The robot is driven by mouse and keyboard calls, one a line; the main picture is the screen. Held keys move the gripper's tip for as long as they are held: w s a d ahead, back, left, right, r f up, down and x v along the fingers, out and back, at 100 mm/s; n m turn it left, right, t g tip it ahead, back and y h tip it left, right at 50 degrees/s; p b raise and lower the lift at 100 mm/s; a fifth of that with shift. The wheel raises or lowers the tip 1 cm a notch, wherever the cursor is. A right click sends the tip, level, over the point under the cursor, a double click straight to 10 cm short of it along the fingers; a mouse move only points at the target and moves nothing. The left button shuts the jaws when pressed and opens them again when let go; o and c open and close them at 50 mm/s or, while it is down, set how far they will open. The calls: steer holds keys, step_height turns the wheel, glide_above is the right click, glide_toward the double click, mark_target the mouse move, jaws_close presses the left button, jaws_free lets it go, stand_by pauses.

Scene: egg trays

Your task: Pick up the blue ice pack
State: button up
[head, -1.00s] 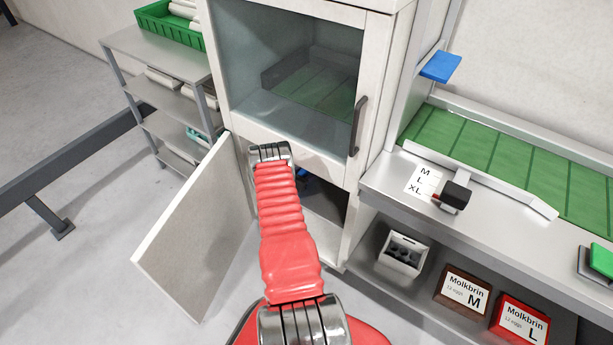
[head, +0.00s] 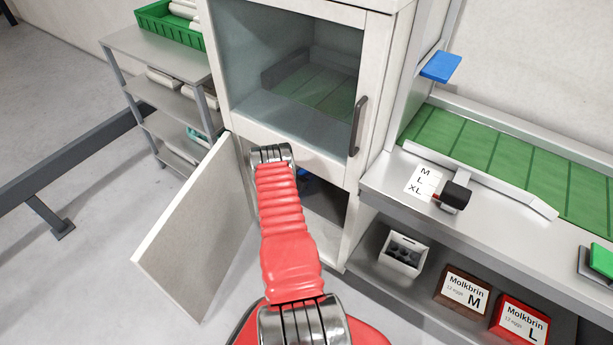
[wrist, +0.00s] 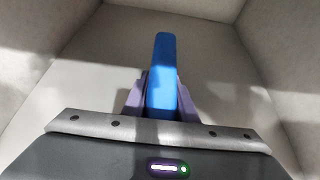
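The blue ice pack (wrist: 163,75) is a narrow upright blue slab in the wrist view, inside a pale compartment. My gripper (wrist: 163,95) has purple fingers that lie against both sides of the pack, with no gap visible, so it looks shut on it. The pack's lower end is hidden behind my gripper body. In the head view my red arm reaches into the open lower compartment of the white cabinet (head: 378,100). My fingers are hidden there, and only a small blue patch (head: 303,172) shows beside the arm.
The open cabinet door (head: 190,230) stands left of my arm. The glass-fronted upper compartment (head: 290,60) is above it. A grey shelf (head: 150,50) is at left. A metal counter (head: 385,185) with a green belt (head: 450,140) is at right. Pale compartment walls surround my gripper.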

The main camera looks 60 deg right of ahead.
jaws_close()
steer(key=shift+r, duration=0.15)
steer(key=shift+r, duration=0.4)
step_height(320, 180, up, 3)
steer(key=shift+f, duration=0.1)
steer(key=w+a, duration=0.3)
steer(key=a, duration=1.4)
steer(key=shift+a+f, duration=0.15)
steer(key=shift+a, duration=0.25)
